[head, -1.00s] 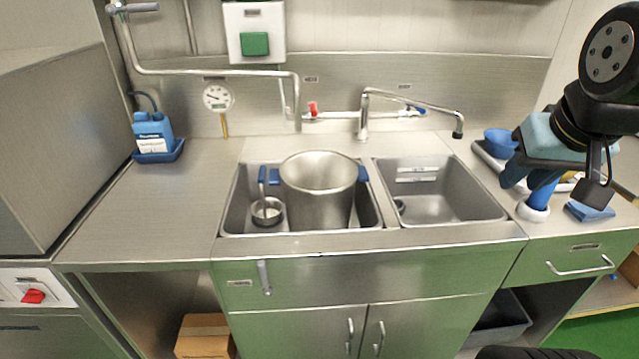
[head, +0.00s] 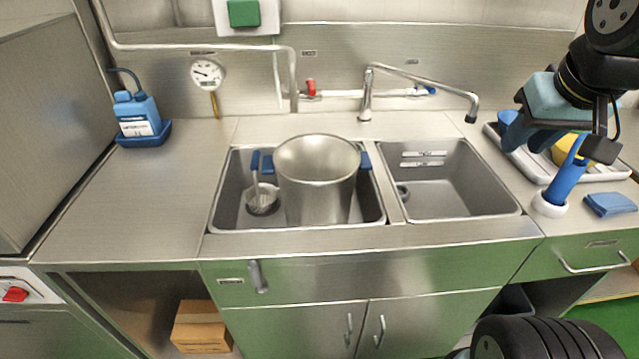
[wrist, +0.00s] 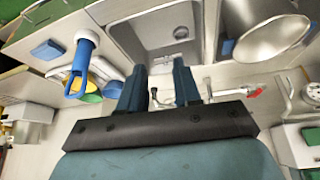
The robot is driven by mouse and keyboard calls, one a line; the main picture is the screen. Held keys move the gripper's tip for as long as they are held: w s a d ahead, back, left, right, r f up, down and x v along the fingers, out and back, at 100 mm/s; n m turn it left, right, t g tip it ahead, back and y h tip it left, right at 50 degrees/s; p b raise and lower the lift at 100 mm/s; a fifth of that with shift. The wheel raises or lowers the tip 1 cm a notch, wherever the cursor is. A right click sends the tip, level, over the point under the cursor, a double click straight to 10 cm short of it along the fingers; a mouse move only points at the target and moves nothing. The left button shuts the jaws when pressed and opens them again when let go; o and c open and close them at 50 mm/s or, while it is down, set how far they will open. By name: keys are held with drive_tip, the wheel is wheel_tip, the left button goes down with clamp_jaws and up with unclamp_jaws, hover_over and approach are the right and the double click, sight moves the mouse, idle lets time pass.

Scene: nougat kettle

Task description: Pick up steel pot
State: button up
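The steel pot (head: 318,195) stands upright in the left sink basin, with a blue handle on each side of its rim. Its lower part is partly hidden by the basin's front edge. It also shows at the upper right of the wrist view (wrist: 265,35). My gripper (head: 522,142) hangs in the air at the right, over the right-hand counter, well apart from the pot. In the wrist view its two dark blue fingers (wrist: 157,78) stand apart with nothing between them, so it is open and empty.
A strainer (head: 262,200) lies in the left basin beside the pot. The right basin (head: 450,185) looks empty, with a tap (head: 420,82) behind it. A blue-handled brush (head: 566,182), a sponge (head: 610,204) and a tray (head: 600,172) are on the right counter. The left counter is mostly clear.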

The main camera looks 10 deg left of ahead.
drive_tip(key=w+a+f+n+g, duration=0.1)
drive_tip(key=w+a+n+g, duration=0.1)
drive_tip(key=w+a+n, duration=0.45)
drive_tip(key=n+g, duration=0.3)
drive_tip(key=n, duration=0.7)
hover_over(308, 200)
drive_tip(key=f, duration=1.1)
drive_tip(key=shift+s+f, duration=0.3)
drive_tip(key=shift+f, duration=0.05)
drive_tip(key=f, duration=1.4)
drive_tip(key=shift+w, duration=0.35)
drive_tip(key=shift+r, duration=0.1)
drive_tip(key=shift+c, duration=0.3)
clamp_jaws()
